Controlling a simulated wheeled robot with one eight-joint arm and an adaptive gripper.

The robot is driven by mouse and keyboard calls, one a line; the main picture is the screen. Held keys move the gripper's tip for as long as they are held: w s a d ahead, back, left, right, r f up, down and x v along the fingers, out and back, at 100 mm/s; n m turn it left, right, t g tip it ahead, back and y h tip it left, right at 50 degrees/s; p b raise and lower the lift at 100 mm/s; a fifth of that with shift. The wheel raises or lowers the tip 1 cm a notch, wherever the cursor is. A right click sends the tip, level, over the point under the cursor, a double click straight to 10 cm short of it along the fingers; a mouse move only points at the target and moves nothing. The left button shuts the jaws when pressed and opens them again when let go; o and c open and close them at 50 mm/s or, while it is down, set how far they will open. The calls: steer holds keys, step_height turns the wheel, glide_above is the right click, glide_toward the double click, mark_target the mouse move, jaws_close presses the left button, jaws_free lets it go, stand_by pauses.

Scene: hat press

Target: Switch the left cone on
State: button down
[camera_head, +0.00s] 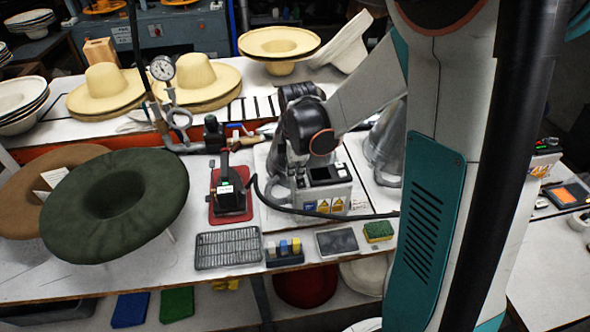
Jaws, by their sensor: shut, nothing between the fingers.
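The left cone (277,161) is a grey metal cone on the worktable, largely hidden behind the dark joint of my arm. A light control box (327,194) with a dark top and yellow warning labels stands in front of it. The position of any switch on it is too small to tell. A second metal cone (384,150) stands to the right, partly covered by my arm. My arm reaches in from the right and its dark joint hangs over the left cone.
A red-based device (231,204) stands left of the control box, with a black hose nearby. A dark green hat (150,195) fills the left front. A grey rack (228,248), a dark tablet (337,242) and a sponge (379,231) lie along the front edge.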

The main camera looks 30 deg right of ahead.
steer(key=shift+w+d+f+g+b, duration=0.1)
steer(key=shift+w+f+g+b, duration=0.25)
steer(key=shift+f+g+b, duration=0.3)
steer(key=shift+r, duration=0.1)
steer(key=shift+s, duration=0.2)
